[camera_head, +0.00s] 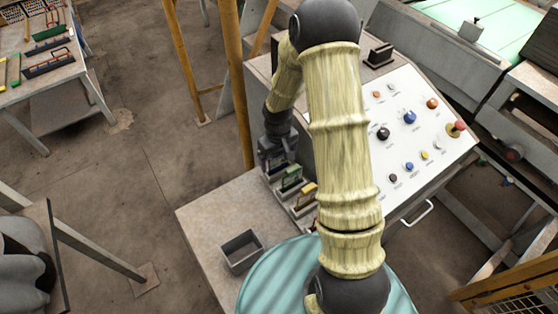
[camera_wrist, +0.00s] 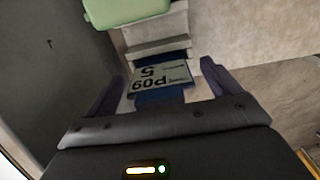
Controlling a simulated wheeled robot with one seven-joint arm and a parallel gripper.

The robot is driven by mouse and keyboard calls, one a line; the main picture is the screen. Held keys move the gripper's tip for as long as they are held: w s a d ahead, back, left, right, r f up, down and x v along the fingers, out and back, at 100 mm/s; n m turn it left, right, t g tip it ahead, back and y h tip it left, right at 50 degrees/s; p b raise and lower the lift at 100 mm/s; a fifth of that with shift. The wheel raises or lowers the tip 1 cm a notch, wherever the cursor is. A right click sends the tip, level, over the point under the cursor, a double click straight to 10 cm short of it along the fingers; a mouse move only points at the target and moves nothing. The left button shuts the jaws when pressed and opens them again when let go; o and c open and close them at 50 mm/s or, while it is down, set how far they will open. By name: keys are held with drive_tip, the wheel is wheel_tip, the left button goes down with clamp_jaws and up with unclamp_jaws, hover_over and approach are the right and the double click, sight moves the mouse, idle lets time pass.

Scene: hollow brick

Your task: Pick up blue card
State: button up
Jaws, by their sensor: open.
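The blue card (camera_wrist: 174,59) shows in the wrist view with a white label reading "P09 5", seen upside down. It stands at a grey holder. My gripper (camera_wrist: 162,72) is open, with one dark finger on each side of the card. I cannot tell whether either finger touches it. In the head view, my gripper (camera_head: 277,158) is at the far end of the row of card holders beside the control panel. The blue card is not distinguishable there, as my gripper and arm cover that spot.
A green card (camera_head: 291,178) stands in the neighbouring holder, also at the top of the wrist view (camera_wrist: 125,8). A yellow card (camera_head: 305,198) stands nearer. A sloped control panel (camera_head: 420,110) lies to the right. An empty grey tray (camera_head: 242,251) sits on the bench (camera_head: 205,215).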

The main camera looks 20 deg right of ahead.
drive_tip(key=c, duration=1.1)
wheel_tip(320, 180, up, 10)
drive_tip(key=b, duration=0.2)
drive_tip(key=shift+b, duration=0.35)
